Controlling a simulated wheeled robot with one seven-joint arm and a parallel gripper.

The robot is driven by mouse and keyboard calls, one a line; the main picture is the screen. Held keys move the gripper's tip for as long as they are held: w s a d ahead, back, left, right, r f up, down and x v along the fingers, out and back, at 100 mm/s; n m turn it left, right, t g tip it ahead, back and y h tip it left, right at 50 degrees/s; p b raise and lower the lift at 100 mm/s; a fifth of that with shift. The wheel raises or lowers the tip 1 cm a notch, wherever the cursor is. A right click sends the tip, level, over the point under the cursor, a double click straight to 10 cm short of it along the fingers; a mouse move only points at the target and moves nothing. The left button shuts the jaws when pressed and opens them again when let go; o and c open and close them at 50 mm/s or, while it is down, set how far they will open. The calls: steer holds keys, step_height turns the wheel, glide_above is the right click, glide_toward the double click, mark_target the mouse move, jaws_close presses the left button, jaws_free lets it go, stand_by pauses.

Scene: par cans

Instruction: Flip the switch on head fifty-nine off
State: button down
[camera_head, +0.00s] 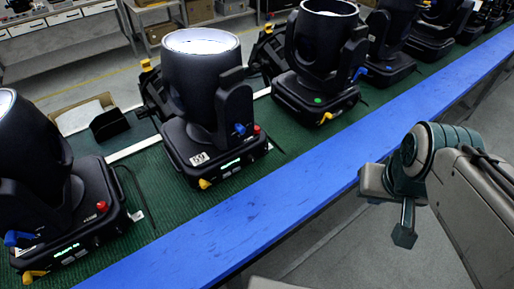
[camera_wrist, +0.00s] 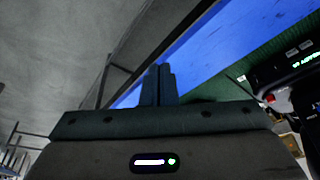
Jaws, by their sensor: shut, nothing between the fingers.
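Head fifty-nine (camera_head: 203,75) is a black moving-head light with a white label that seems to read 59 (camera_head: 199,158). Its lens faces up and glows. Its base (camera_head: 215,150) has a green-lit display, a yellow tab at the front corner, and blue and red parts at the right. I cannot tell which part is the switch. My gripper (camera_head: 404,236) hangs over the floor, right of the blue rail and apart from the head. In the wrist view its fingers (camera_wrist: 158,84) are together and empty.
A blue rail (camera_head: 230,231) edges the green bench top (camera_head: 150,180). Similar lights stand at the left (camera_head: 50,190) and behind (camera_head: 318,60). A light's base (camera_wrist: 285,70) shows at the wrist view's right; which one is unclear. Floor beside the rail is clear.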

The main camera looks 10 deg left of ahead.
mark_target(265, 150)
steer(key=shift+s+d, duration=0.1)
steer(key=shift+s, duration=0.05)
steer(key=w+a+f+m+y+b, duration=0.1)
steer(key=w+a+m, duration=0.3)
steer(key=a, duration=0.5)
steer(key=w+a+f+m+g+y+b, duration=0.1)
steer(key=w+a+m, duration=0.3)
steer(key=w+a, duration=0.5)
steer(key=shift+w+a+f+y, duration=0.15)
steer(key=shift+a+f+y, duration=0.15)
steer(key=shift+f, duration=0.45)
steer(key=shift+f, duration=0.1)
steer(key=x, duration=0.9)
steer(key=shift+f, duration=0.3)
steer(key=shift+w+a+f+p, duration=0.25)
steer(key=shift+w+a+p, duration=0.55)
steer(key=shift+a, duration=0.3)
steer(key=shift+w+a+f, duration=0.15)
steer(key=shift+w+a, duration=0.3)
steer(key=shift+a, duration=0.05)
